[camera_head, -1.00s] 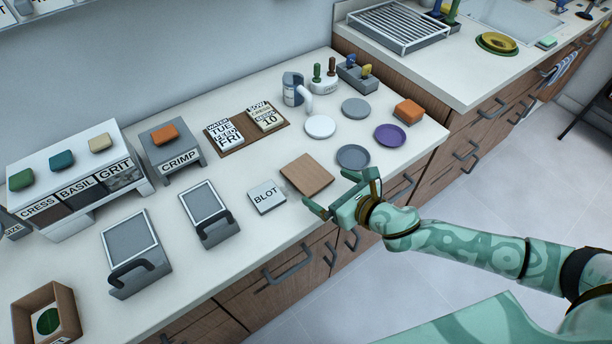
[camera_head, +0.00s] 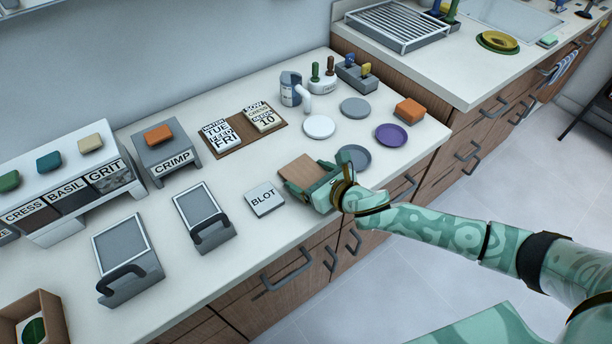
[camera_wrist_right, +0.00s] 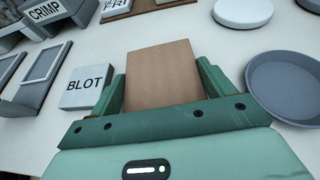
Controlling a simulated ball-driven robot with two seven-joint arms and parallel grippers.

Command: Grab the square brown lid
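The square brown lid (camera_head: 298,168) lies flat on the white counter, near its front edge. It also shows in the right wrist view (camera_wrist_right: 160,72). My right gripper (camera_head: 306,178) has come in from the front right, low over the counter, with its two green fingers on either side of the lid. In the right wrist view the fingers (camera_wrist_right: 161,80) stand apart along the lid's left and right edges; whether they touch it is hard to tell. The palm hides the lid's near end. My left gripper is not in view.
A BLOT block (camera_head: 264,200) lies close to the left of the lid. A grey saucer (camera_head: 354,157) sits close to its right, and a white disc (camera_head: 319,126) behind. A brown calendar board (camera_head: 241,133) lies further back. The counter just behind the lid is clear.

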